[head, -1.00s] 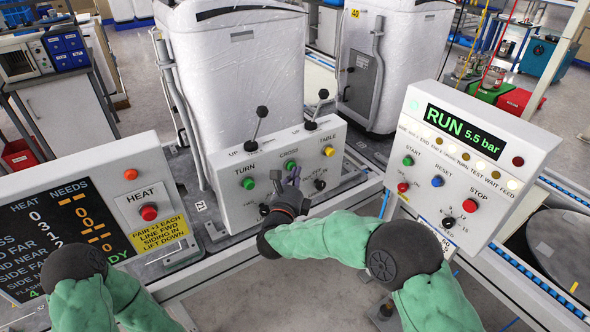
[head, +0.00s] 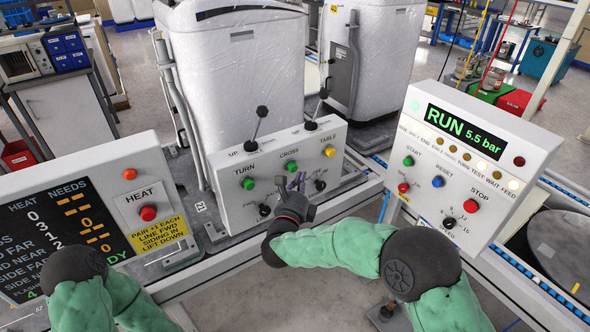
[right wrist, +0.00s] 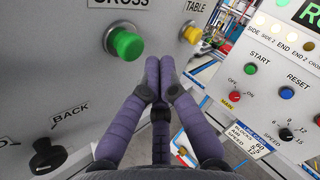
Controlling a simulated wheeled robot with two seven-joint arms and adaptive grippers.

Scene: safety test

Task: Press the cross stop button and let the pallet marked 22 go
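The middle control box (head: 230,195) carries a green button marked CROSS (head: 291,165), also in the right wrist view (right wrist: 127,44). No button I can read as the cross stop shows; my fingers cover part of the panel below CROSS. My right gripper (head: 295,181) is just in front of the box; its purple fingers (right wrist: 158,75) meet at the tips, empty, right of and below the green button. Contact with the panel cannot be told. Two white wrapped loads, near (head: 235,80) and far right (head: 385,45), stand behind; no 22 is readable. My left gripper is out of view.
The right panel (head: 450,160) reads RUN 5.5 bar and has a red STOP button (head: 471,206). The left panel (head: 80,215) has a red HEAT button (head: 148,213). Levers (head: 260,120) stand up from the box. A round dark turntable (head: 560,250) is at right.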

